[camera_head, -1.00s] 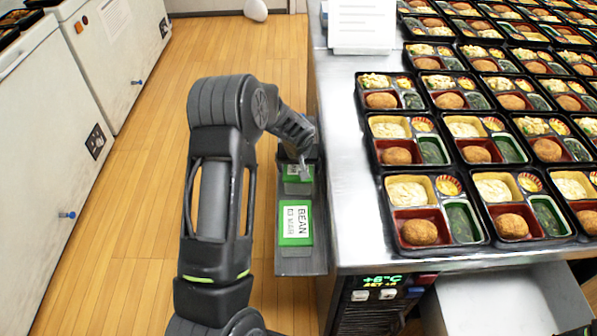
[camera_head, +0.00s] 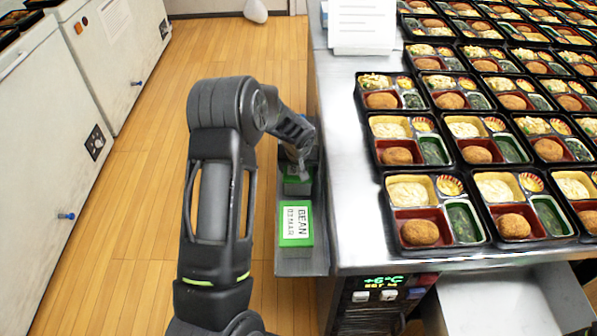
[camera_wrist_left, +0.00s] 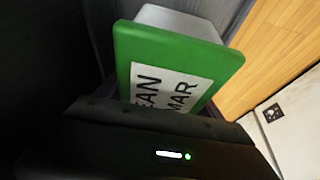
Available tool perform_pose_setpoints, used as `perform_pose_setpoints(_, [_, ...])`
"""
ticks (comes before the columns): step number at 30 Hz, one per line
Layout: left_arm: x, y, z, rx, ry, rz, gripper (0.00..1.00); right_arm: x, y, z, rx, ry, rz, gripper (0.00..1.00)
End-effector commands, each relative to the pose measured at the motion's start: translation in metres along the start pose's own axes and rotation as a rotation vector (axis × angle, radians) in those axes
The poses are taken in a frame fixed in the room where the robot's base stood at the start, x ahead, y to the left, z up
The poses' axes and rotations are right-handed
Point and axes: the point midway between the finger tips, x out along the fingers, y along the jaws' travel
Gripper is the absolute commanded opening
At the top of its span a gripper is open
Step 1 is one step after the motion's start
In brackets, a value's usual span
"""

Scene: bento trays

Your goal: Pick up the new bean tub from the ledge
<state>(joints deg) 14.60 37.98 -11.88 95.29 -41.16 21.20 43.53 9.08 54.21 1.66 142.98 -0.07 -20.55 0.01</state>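Two green-lidded tubs stand on the ledge (camera_head: 285,266) along the counter's left side. The nearer tub (camera_head: 296,228) has a white label reading BEAN and a date in MAR. The farther tub (camera_head: 296,187) is partly hidden by my left gripper (camera_head: 301,166), which points down at it. In the left wrist view, a tub lid (camera_wrist_left: 215,62) with a BEAN and MAR label is close up, its lower part hidden by the dark gripper body. The fingertips are too hidden to show whether they are apart or closed. My right gripper is out of view.
The steel counter (camera_head: 345,200) right of the ledge holds many filled bento trays (camera_head: 437,215). A white paper stand (camera_head: 362,28) is at its back left. White chest freezers (camera_head: 50,120) stand at left, with clear wooden floor between.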

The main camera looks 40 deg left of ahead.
Motion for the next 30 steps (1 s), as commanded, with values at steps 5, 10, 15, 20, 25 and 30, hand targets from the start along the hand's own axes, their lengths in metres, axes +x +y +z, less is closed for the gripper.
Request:
perform_pose_setpoints(5, [0.0000,0.0000,0.0000,0.000,0.000,0.000,0.57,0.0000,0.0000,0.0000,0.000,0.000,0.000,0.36])
perform_pose_setpoints(10, [0.0000,0.0000,0.0000,0.000,0.000,0.000,0.43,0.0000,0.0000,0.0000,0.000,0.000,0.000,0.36])
perform_pose_setpoints(15, [0.0001,0.0000,0.0000,0.000,0.000,0.000,0.29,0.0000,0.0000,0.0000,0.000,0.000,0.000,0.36])
perform_pose_setpoints(20, [-0.0004,0.0002,-0.0008,0.000,0.002,0.001,0.19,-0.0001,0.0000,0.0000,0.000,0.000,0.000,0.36])
perform_pose_setpoints(25, [-0.0005,0.0002,-0.0008,0.000,0.001,0.001,0.19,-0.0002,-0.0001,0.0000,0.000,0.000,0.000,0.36])
perform_pose_setpoints(30, [-0.0023,0.0001,-0.0015,0.000,0.001,0.001,0.19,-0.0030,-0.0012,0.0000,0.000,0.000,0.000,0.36])
